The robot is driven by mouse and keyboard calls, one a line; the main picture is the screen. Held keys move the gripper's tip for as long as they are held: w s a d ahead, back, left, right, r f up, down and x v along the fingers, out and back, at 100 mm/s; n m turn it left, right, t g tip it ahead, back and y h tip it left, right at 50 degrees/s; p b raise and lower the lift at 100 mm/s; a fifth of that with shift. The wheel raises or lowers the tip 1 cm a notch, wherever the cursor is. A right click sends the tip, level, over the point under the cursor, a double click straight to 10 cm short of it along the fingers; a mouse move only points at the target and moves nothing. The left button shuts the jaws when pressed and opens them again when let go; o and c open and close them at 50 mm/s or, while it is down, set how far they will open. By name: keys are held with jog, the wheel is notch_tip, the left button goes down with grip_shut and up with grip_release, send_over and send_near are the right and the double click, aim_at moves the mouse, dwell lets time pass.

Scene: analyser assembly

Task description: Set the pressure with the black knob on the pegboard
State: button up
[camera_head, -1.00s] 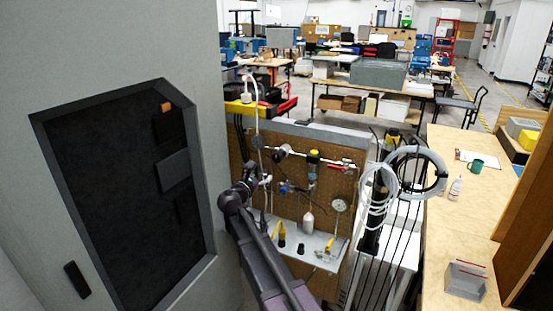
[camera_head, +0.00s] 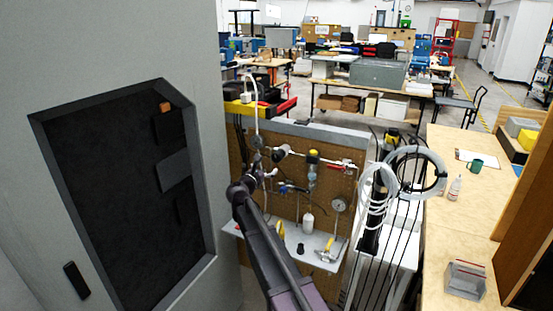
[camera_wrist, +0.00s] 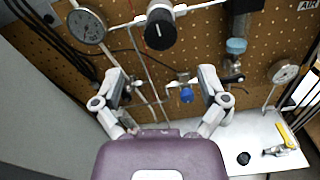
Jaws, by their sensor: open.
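The black knob (camera_wrist: 160,30) with a white mark shows at the top centre of the wrist view, on a metal fitting in front of the brown pegboard (camera_wrist: 265,45). In the head view the knob (camera_head: 279,153) is on the upper part of the pegboard (camera_head: 330,180). My gripper (camera_wrist: 161,76) is open and empty, its two fingers wide apart. In the wrist view the knob lies above and between the fingertips, with no contact visible. In the head view my gripper (camera_head: 264,172) is small, just below and left of the knob.
A round gauge (camera_wrist: 87,25) hangs left of the knob. A blue-capped fitting (camera_wrist: 187,94) shows between the fingers. A second gauge (camera_wrist: 283,72) is at right. A pale shelf (camera_wrist: 255,165) below holds small loose parts. The grey cabinet (camera_head: 120,60) stands close at left.

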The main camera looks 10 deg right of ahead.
aim_at(276, 158)
jog(key=x, duration=0.9)
jog(key=shift+s, duration=0.1)
jog(key=c, duration=1.1)
